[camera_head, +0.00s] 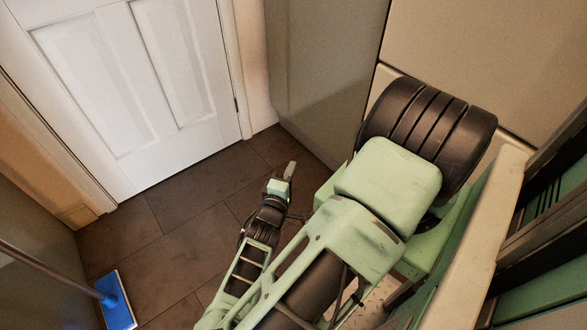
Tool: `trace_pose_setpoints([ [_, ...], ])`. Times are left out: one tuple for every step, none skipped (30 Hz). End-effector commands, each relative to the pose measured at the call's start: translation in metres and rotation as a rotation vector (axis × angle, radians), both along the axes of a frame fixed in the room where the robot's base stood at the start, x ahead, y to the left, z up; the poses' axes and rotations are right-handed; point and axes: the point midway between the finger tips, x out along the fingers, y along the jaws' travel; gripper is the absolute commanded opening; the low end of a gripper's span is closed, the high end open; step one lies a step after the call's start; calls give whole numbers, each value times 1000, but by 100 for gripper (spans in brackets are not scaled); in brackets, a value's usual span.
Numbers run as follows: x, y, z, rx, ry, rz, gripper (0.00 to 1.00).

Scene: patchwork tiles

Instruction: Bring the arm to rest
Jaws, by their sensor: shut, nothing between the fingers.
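My green and black arm fills the lower middle and right of the head view, with a large black ribbed joint at the upper right of it. The arm bends down, and its forearm reaches back up from the bottom edge. My gripper (290,170) is at the far end of the forearm, small in the view, above the dark tiled floor (190,218). Its fingers look together and hold nothing. Part of the forearm is hidden behind the nearer arm links.
A white panelled door (130,85) stands closed at the upper left. A tall grey-beige cabinet (320,70) stands close behind the gripper and arm. A blue mop head (116,300) with a long handle is at the lower left. Floor left of the gripper is clear.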

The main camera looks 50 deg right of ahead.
Motion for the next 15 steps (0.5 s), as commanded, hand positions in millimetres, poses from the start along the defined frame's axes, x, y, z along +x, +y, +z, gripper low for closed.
trace_pose_setpoints([
  [1, 0, 0, 0, 0, -2, 0],
  [1, 1, 0, 0, 0, -2, 0],
  [1, 1, 0, 0, 0, -3, 0],
  [1, 1, 0, 0, 0, -3, 0],
  [1, 1, 0, 0, 0, -3, 0],
  [1, 1, 0, 0, 0, -3, 0],
  [1, 1, 0, 0, 0, -3, 0],
  [1, 1, 0, 0, 0, -3, 0],
  [1, 1, 0, 0, -1, -2, 0],
  [1, 1, 0, 0, -1, -2, 0],
  [0, 2, 0, 4, 3, -7, 0],
  [-4, 3, -2, 14, 12, -20, 0],
  [-7, 5, -3, 27, 22, -34, 0],
  [-12, 7, -5, 40, 38, -52, 0],
  [-21, 11, -8, 64, 62, -83, 0],
])
